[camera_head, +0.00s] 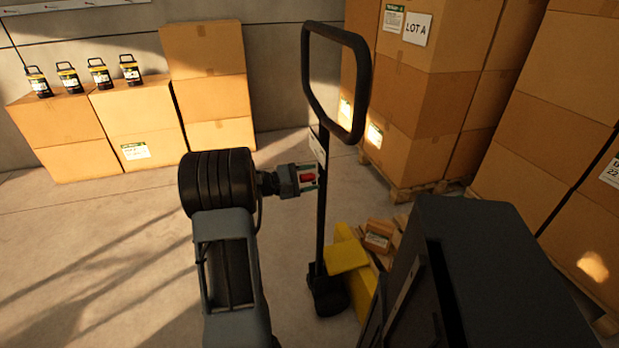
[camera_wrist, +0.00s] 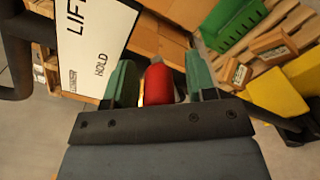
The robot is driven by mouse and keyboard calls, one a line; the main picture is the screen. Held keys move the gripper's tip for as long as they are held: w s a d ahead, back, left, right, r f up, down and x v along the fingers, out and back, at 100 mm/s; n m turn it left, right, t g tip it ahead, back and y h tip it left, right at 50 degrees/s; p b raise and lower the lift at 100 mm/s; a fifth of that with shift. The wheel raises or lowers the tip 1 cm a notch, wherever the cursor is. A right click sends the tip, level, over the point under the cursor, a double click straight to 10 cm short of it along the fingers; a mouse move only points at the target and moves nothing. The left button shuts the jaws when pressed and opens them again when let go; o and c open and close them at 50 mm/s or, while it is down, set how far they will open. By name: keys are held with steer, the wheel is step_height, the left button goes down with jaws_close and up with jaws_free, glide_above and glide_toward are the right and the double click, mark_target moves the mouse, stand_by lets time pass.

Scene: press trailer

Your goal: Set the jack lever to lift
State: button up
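The pallet jack's black handle (camera_head: 365,75) stands upright, with its loop at the top and a white label plate partway down its shaft. In the wrist view the label plate (camera_wrist: 98,35) reads LIFT and HOLD, with a smaller marking that I cannot read. The red lever knob (camera_head: 308,177) is beside the shaft and also shows in the wrist view (camera_wrist: 159,84). My gripper (camera_head: 306,180) is level with it. Its green fingers (camera_wrist: 160,82) stand on both sides of the knob, with narrow gaps visible. The lever's stem is hidden.
A yellow jack body (camera_head: 347,256) and a pallet with small boxes (camera_head: 378,238) are low to the right. Tall box stacks (camera_head: 432,80) stand behind. Boxes (camera_head: 140,115) with several black canisters line the left wall. The floor at left is clear.

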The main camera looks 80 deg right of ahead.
steer(key=v, duration=1.3)
steer(key=shift+w+a+p, duration=0.2)
steer(key=shift+w+p, duration=0.15)
steer(key=shift+p, duration=0.05)
